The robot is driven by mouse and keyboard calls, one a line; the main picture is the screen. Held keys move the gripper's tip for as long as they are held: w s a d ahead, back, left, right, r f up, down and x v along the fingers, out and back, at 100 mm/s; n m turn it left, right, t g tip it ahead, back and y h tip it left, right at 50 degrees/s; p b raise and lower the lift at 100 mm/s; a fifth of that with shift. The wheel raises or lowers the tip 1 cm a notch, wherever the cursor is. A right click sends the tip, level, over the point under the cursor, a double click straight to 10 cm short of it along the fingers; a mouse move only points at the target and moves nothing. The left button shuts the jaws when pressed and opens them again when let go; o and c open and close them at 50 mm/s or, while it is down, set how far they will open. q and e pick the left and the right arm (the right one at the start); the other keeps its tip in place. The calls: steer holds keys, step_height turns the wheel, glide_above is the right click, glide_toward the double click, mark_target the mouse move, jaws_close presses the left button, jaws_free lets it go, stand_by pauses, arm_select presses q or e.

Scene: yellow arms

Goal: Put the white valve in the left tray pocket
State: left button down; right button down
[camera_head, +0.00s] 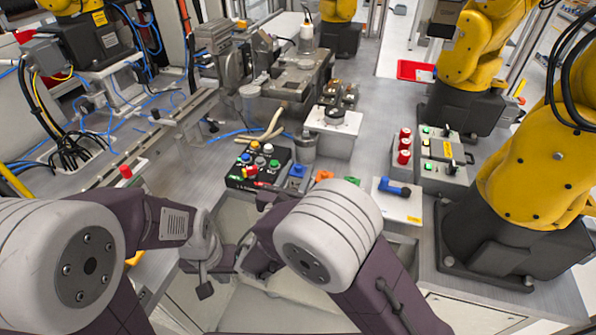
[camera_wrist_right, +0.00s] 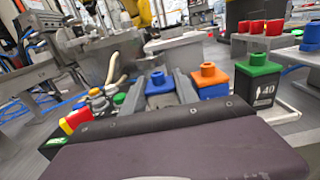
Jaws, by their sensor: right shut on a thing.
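I cannot pick out the white valve for certain in either view. The left tray pocket cannot be told apart either. My right gripper (camera_head: 252,254) is low in the middle of the head view, beyond my own arm link. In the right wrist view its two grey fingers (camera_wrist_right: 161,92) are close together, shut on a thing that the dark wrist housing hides. A blue-topped block (camera_wrist_right: 158,84) shows between and beyond the fingers. My left gripper (camera_head: 205,280) points down just left of the right one. Its fingertips are too small and dark to read.
A black box with coloured buttons (camera_head: 258,168) stands ahead, with a blue block (camera_head: 297,173) and an orange block (camera_head: 323,175) to its right. The right wrist view also shows a green-topped block (camera_wrist_right: 257,82). A white plate (camera_head: 398,204) and yellow arms (camera_head: 540,170) stand right.

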steer(key=shift+f, duration=0.15)
steer(key=c, duration=0.9)
jaws_free()
steer(key=shift+o, duration=0.2)
steer(key=v, duration=0.9)
steer(key=shift+p, duration=0.3)
